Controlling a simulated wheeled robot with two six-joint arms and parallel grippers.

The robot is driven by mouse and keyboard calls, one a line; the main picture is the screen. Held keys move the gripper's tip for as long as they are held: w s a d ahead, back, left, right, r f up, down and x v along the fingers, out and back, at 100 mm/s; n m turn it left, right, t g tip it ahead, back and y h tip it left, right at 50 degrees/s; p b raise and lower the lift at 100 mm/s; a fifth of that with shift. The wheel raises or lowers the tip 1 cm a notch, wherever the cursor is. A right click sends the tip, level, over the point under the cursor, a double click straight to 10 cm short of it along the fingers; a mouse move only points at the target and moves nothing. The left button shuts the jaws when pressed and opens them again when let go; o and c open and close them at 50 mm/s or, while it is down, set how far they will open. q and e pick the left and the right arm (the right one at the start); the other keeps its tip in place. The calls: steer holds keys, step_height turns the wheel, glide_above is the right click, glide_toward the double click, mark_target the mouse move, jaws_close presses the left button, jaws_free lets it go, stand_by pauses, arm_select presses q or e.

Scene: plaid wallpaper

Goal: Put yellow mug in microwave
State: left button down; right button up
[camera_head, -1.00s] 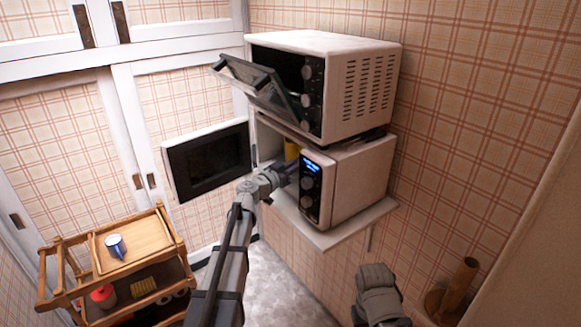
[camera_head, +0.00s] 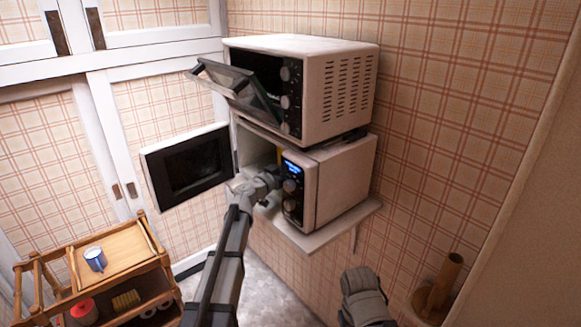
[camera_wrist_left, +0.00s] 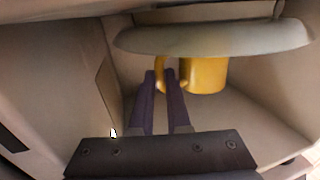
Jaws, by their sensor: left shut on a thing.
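The lower microwave (camera_head: 342,180) stands on a wall shelf with its door (camera_head: 187,166) swung wide open to the left. The yellow mug (camera_wrist_left: 207,75) is inside the cavity, next to a pale round disc (camera_wrist_left: 215,36) in the left wrist view.
A toaster oven (camera_head: 335,90) with its door tilted open (camera_head: 240,85) sits just above the microwave. The shelf (camera_head: 320,236) juts out below. A wooden cart (camera_head: 130,245) with a blue mug (camera_head: 95,259) stands at lower left. A wooden holder (camera_head: 437,290) is at lower right.

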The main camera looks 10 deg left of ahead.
arm_select(q)
steer(key=shift+f+b, duration=0.35)
stand_by(0.6)
steer(key=c, duration=0.8)
jaws_free()
steer(key=shift+s, duration=0.15)
steer(key=v, duration=0.7)
steer(key=shift+s+a, duration=0.15)
steer(key=shift+s, duration=0.15)
